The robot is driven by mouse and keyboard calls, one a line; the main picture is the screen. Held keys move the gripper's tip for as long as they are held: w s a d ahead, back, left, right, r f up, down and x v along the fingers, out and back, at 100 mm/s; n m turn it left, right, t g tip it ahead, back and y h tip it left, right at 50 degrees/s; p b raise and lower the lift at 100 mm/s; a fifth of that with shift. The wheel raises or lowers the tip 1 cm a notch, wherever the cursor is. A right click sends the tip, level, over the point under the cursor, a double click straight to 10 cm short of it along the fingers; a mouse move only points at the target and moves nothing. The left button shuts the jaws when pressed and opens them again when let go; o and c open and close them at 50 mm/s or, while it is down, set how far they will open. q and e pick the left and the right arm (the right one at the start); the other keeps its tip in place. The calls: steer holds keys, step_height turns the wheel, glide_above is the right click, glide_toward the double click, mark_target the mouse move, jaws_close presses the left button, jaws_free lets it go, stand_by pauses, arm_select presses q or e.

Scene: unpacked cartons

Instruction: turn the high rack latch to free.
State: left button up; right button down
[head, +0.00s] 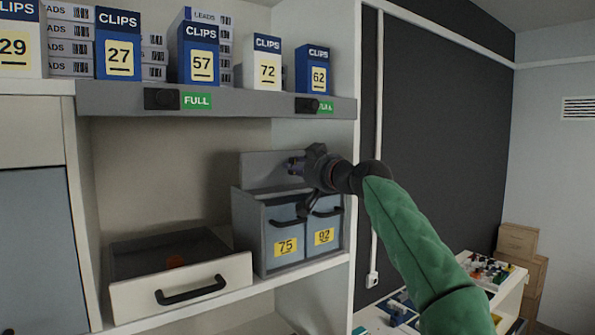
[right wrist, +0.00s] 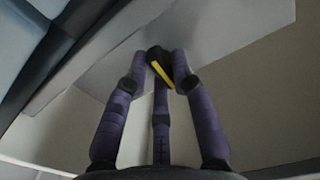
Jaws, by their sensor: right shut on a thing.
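My right gripper (head: 295,165) reaches in from the right, in front of the grey upright panel (head: 258,168) above the two small drawers. In the right wrist view, its purple fingers (right wrist: 160,72) are closed around a small black piece with a yellow bar, which I take to be the latch (right wrist: 163,66). The latch sits against a plain grey surface and the fingers partly cover it. In the head view the hand hides it. No lettering for its position shows. My left gripper is not in view.
Drawers 75 (head: 284,228) and 92 (head: 325,222) sit just below the hand. An open drawer (head: 185,289) juts out at lower left. Above, a grey shelf edge (head: 240,101) has two black knobs with green labels, one reading FULL, and carries numbered CLIPS cartons (head: 200,52).

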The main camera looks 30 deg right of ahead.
steer(key=shift+n, duration=0.4)
steer(key=c, duration=1)
jaws_free()
steer(key=shift+w, duration=0.15)
steer(key=shift+c, duration=0.2)
steer(key=s, duration=1.2)
steer(key=shift+d, duration=0.45)
steer(key=shift+f, duration=0.1)
